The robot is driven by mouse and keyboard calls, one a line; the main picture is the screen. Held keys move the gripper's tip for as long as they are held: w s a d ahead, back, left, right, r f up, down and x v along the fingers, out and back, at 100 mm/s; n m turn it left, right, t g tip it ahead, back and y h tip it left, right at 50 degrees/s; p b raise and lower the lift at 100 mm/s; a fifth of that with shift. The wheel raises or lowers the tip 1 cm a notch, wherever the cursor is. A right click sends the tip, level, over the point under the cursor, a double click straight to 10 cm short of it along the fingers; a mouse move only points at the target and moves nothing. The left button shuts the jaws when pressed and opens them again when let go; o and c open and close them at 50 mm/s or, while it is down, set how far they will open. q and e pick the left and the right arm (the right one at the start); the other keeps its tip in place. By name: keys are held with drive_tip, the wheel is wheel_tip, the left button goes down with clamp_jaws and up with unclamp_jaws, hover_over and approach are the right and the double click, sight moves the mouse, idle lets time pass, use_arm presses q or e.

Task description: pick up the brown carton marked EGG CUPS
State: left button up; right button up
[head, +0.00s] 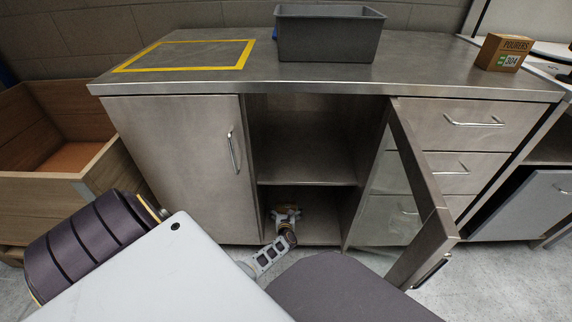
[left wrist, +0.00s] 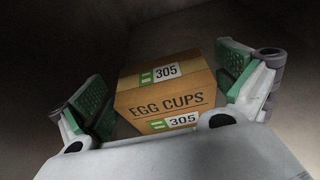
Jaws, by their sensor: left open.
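The brown carton marked EGG CUPS (left wrist: 166,101) shows in the left wrist view, with white and green 305 labels on its top and front. My left gripper (left wrist: 165,92) is open, with one green-padded finger on each side of the carton. I cannot tell whether the pads touch it. In the head view, my left gripper (head: 287,211) reaches into the bottom compartment of the open steel cabinet (head: 305,168). There the carton is mostly hidden by the gripper. My right gripper is in neither view.
The cabinet's glazed door (head: 423,190) stands open to the right of the arm. A shelf (head: 305,170) is above the gripper. On the counter are a grey bin (head: 328,40), a yellow-taped rectangle (head: 190,67) and a POURERS carton (head: 502,53). A wooden crate (head: 45,198) stands at left.

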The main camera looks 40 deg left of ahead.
use_arm(q)
drive_tip(key=shift+x, duration=0.8)
drive_tip(key=shift+c, duration=1.1)
drive_tip(key=c, duration=0.7)
drive_tip(key=shift+c, duration=0.4)
drive_tip(key=shift+r, duration=0.25)
